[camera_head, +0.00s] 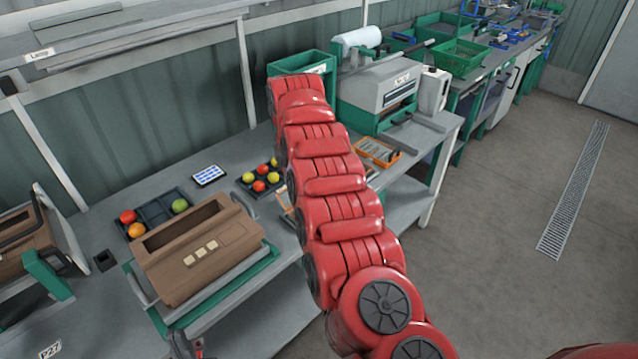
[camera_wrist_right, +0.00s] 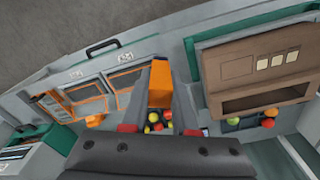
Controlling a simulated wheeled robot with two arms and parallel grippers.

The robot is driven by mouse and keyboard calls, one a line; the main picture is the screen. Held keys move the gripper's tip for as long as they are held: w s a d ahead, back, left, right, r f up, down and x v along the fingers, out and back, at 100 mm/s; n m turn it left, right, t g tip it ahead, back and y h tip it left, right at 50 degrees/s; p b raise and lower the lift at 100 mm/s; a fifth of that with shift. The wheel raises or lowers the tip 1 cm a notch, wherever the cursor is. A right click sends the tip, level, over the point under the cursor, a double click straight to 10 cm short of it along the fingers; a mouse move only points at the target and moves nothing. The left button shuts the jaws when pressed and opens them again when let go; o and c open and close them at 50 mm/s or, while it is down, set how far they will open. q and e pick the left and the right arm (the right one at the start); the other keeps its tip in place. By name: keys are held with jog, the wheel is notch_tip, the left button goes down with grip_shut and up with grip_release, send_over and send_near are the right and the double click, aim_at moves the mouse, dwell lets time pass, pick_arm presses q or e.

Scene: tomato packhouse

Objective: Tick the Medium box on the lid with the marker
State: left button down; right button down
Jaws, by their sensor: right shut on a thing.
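The brown carton (camera_head: 195,258) sits in a green-edged stand, with three cream label squares (camera_head: 200,251) in a row on its lid. Their wording is too small to read. The carton (camera_wrist_right: 235,72) also shows at the right of the right wrist view. There, my right gripper (camera_wrist_right: 160,128) is shut on a blocky orange marker (camera_wrist_right: 160,85), which points away from the palm and is apart from the carton. In the head view my right arm hides its gripper. Only a bit of my left gripper (camera_head: 190,346) shows at the bottom edge, below the stand.
A dark tray with tomatoes (camera_head: 160,212) lies behind the carton, and another tomato tray (camera_head: 262,190) is to its right. A small tablet-like panel (camera_head: 208,175) lies between them. Orange-edged trays (camera_head: 376,152) and a grey machine (camera_head: 380,88) stand farther right. Another brown carton (camera_head: 22,232) is at left.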

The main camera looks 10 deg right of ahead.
jog(key=a+n+p, duration=0.2)
jog(key=a, duration=1)
jog(key=shift+s+t, duration=0.3)
dwell(0.6)
